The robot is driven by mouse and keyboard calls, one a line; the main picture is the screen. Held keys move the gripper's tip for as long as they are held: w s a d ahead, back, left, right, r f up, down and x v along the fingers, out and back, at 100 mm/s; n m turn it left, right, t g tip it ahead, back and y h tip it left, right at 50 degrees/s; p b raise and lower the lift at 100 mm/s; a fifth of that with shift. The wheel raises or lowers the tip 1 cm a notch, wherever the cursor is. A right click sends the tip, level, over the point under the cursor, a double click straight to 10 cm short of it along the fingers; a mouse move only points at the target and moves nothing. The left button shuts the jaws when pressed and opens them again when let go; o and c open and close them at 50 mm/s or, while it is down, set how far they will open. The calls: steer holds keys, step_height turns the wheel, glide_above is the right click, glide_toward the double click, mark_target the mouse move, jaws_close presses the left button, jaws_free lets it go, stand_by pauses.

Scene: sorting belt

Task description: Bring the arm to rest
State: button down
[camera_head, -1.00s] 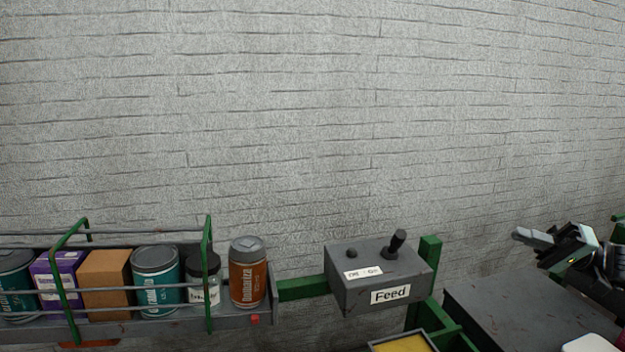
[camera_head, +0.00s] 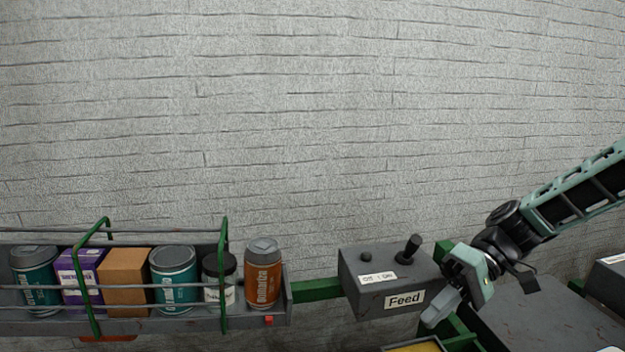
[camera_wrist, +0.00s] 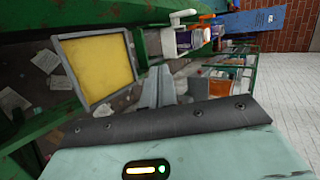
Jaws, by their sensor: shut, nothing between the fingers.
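My gripper (camera_head: 436,311) hangs from my arm at the right of the head view, in front of the right edge of the grey Feed box. Its fingers point down and to the left, shut and empty. In the wrist view the closed fingers (camera_wrist: 161,88) show in the middle, with nothing between them. My arm reaches in from the right edge of the head view. I cannot tell whether the gripper touches the box.
The Feed box (camera_head: 365,296) has a black lever. A rack (camera_head: 190,325) at left holds several cans, jars and boxes. A yellow panel (camera_head: 420,348) lies below the gripper, also visible in the wrist view (camera_wrist: 95,68). A dark table (camera_head: 545,322) is at right.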

steer(key=s+a+r+n+t+h, duration=0.1)
steer(key=s+a+r+t+h, duration=0.1)
steer(key=s+h, duration=0.3)
steer(key=s+a+r+n+t+h+p, duration=0.1)
steer(key=s+h, duration=0.4)
steer(key=s, duration=0.8)
steer(key=a+r+n+t, duration=0.1)
steer(key=a+t, duration=0.1)
steer(key=shift+s+a+r, duration=0.15)
steer(key=shift+s+a, duration=0.05)
steer(key=shift+a, duration=0.15)
